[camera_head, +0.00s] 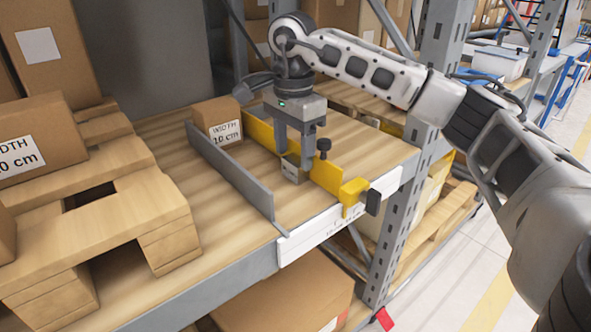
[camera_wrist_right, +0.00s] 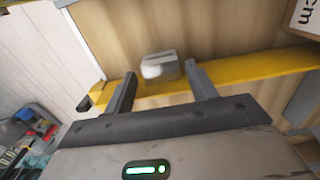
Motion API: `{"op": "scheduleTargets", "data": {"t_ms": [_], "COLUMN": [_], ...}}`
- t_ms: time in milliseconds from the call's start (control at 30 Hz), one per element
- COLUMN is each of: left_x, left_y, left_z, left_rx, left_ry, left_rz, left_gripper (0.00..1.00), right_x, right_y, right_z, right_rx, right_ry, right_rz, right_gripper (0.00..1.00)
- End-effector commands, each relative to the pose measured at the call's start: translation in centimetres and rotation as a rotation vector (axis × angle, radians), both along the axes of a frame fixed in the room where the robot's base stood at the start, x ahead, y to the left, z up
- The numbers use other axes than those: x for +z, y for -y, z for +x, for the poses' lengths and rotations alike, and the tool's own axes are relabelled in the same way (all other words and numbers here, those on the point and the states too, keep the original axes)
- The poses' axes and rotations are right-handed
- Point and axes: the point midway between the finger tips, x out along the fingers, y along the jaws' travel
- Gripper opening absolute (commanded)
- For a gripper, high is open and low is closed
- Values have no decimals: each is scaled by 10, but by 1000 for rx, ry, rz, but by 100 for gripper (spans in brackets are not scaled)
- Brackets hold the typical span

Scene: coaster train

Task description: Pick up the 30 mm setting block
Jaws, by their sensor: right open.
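The setting block is a small grey metal block (camera_head: 291,174) on the wooden shelf, beside the yellow rail (camera_head: 326,177). In the wrist view the block (camera_wrist_right: 160,65) shows between and just beyond my fingertips, beside the yellow rail (camera_wrist_right: 255,70). No size marking is readable on it. My left gripper is not in view.
A grey rail (camera_head: 236,178) runs left of the block, with bare wood between. A carton marked 10 cm (camera_head: 212,112) stands behind. A white scale strip (camera_head: 335,222) lines the front edge. Wooden pallets (camera_head: 95,225) are at left.

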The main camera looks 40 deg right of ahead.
Motion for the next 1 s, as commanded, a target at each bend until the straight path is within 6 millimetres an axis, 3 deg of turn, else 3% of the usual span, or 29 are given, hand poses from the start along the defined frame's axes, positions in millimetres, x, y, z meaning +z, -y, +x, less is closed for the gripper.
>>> {"op": "scheduleTargets", "data": {"t_ms": [133,400,600,1000], "left_x": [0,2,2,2], "left_y": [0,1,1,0], "left_z": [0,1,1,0], "left_rx": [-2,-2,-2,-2], "left_ry": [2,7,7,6], "left_rz": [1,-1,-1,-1], "left_gripper": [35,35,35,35], "right_x": [-16,-18,-16,-8], "right_y": [0,0,0,-3], "right_z": [0,0,0,-6], "right_rx": [0,0,0,1], "right_ry": [0,0,3,6], "right_rz": [1,0,1,2], "right_gripper": [56,54,2,2]}}
